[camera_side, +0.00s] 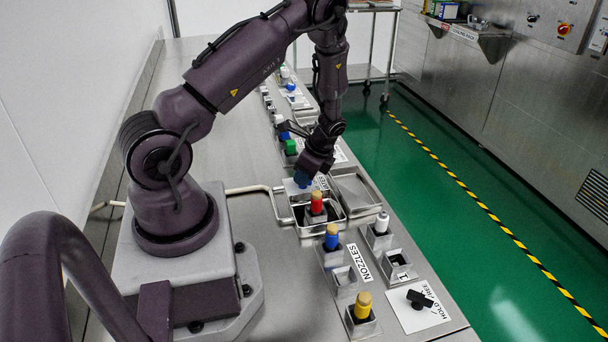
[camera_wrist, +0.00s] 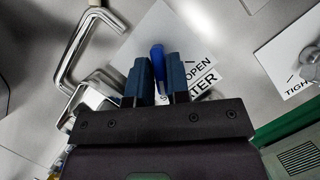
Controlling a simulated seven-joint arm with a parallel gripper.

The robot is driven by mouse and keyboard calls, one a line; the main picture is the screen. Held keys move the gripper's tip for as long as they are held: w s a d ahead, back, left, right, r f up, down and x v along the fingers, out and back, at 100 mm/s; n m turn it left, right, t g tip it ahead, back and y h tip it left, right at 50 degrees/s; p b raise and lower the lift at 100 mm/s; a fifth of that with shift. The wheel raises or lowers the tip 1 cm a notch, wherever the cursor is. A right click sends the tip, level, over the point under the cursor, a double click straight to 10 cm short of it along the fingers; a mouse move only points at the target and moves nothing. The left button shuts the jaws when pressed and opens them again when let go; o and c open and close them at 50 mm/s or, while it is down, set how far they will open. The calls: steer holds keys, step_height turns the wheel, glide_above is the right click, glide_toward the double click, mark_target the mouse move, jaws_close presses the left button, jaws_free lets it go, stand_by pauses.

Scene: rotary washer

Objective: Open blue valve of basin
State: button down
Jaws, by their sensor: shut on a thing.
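The blue valve (camera_wrist: 158,62) is a narrow blue handle in the wrist view, standing on a white card (camera_wrist: 190,45) with the words OPEN and WATER partly showing. My gripper (camera_wrist: 160,76) has its two dark blue fingers on either side of the handle and is shut on it. In the side view my gripper (camera_side: 303,180) points down at the back edge of the metal basin (camera_side: 339,221). There the fingers and wrist hide most of the valve.
A bent metal pipe (camera_wrist: 85,45) stands close left of my gripper in the wrist view. A black handle (camera_side: 419,299) lies on a card at the front right.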

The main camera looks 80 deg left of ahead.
steer(key=n, duration=0.2)
steer(key=n+h, duration=0.1)
steer(key=n, duration=0.1)
steer(key=shift+a+g+h, duration=0.1)
steer(key=shift+g+h, duration=0.2)
steer(key=shift+g, duration=0.1)
steer(key=n+h, duration=0.1)
steer(key=n, duration=0.3)
steer(key=n+h, duration=0.1)
steer(key=n, duration=0.2)
steer(key=shift+a+f+n+h, duration=0.1)
steer(key=shift+n+h, duration=0.2)
steer(key=shift+h, duration=0.1)
steer(key=shift+s+n+t+h, duration=0.1)
steer(key=shift+n+t+h, duration=0.35)
steer(key=shift+n, duration=1.45)
steer(key=shift+h, duration=0.25)
steer(key=c, duration=1.3)
jaws_free()
steer(key=shift+o, duration=0.7)
